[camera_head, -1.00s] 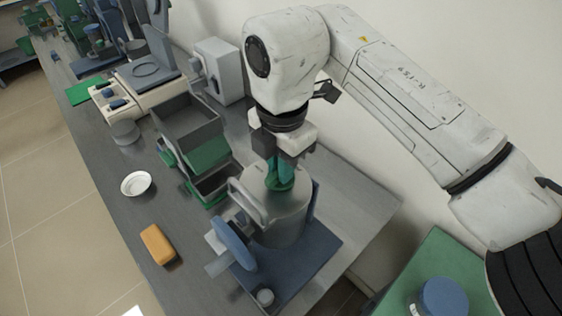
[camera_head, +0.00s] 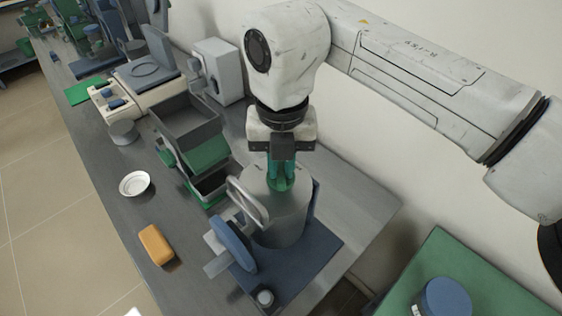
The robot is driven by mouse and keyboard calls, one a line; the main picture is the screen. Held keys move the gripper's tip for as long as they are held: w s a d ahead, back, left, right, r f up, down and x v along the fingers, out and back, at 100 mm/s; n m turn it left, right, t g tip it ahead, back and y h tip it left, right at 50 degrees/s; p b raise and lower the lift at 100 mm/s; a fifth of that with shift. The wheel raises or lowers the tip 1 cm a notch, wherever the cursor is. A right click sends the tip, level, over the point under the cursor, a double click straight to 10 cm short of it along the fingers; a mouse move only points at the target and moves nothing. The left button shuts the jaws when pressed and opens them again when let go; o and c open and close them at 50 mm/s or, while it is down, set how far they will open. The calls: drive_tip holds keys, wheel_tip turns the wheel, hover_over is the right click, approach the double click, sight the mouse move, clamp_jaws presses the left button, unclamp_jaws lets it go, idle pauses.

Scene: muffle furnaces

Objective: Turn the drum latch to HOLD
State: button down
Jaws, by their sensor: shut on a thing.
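The drum (camera_head: 282,219) is a grey metal cylinder with a bar handle on its left side, standing on a blue base (camera_head: 312,262). A green latch (camera_head: 279,184) sits on top of the drum. My gripper (camera_head: 281,168) points down from above and is shut on the green latch. The fingers hide part of the latch, and no HOLD mark can be read. A blue disc (camera_head: 233,243) stands upright at the drum's front left.
An orange block (camera_head: 157,244) and a white dish (camera_head: 135,184) lie on the grey bench to the left. Grey and green bins (camera_head: 187,128) stand behind the drum. A blue-lidded container (camera_head: 445,300) stands on a green surface at lower right. The wall is close on the right.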

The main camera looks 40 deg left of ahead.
sight(281, 169)
drive_tip(key=n, duration=0.4)
drive_tip(key=shift+w+n, duration=0.1)
drive_tip(key=shift+n, duration=0.2)
drive_tip(key=shift+n+b, duration=0.3)
drive_tip(key=shift+n, duration=1.6)
drive_tip(key=c, duration=1.1)
unclamp_jaws()
wheel_tip(281, 169, up, 11)
drive_tip(key=b, duration=0.1)
drive_tip(key=shift+f, duration=0.15)
